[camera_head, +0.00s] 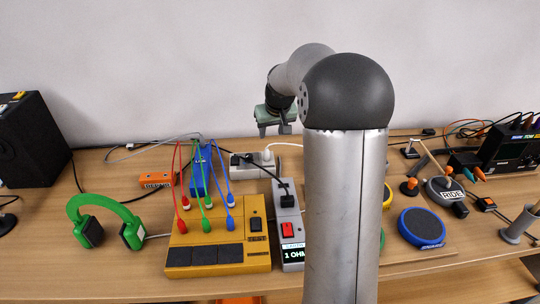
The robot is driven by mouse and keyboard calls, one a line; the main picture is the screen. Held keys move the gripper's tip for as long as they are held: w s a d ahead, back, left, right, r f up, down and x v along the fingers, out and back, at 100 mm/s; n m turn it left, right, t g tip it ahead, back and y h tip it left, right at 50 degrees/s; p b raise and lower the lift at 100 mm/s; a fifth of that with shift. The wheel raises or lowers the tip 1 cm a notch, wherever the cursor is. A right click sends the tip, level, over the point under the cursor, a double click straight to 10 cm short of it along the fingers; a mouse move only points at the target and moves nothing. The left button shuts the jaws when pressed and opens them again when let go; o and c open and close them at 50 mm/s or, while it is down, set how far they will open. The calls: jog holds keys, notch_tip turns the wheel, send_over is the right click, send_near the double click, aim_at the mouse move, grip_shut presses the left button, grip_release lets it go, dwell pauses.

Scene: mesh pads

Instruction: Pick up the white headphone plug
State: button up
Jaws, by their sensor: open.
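A small white plug (268,155) with a white cable stands on the grey power strip (241,170) at the back middle. I cannot tell whether it is the headphone plug. The green headphones (107,221) stand at the left, and a thin pale lead runs from them toward the yellow box. The end of that lead is hidden. My gripper (273,130) is open and points down, with nothing seen between its fingers. In the picture it shows just above the white plug; its true distance is unclear.
The yellow box (220,258) with red, green and blue leads stands in front, beside a grey meter (290,228) with a black plug. A blue box (200,168) stands behind. My arm hides the middle right. Round pads (421,227) and other devices stand at the right.

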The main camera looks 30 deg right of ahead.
aim_at(267, 150)
jog(key=p+x, duration=0.1)
jog(key=x, duration=0.8)
jog(key=shift+a+f, duration=0.1)
jog(key=shift+w+d+p+x, duration=0.1)
jog(key=shift+p+x, duration=0.3)
jog(key=shift+x, duration=1)
jog(key=shift+w+d+p+x, duration=0.15)
jog(key=shift+p+x, duration=0.25)
jog(key=shift+x, duration=1)
grip_shut()
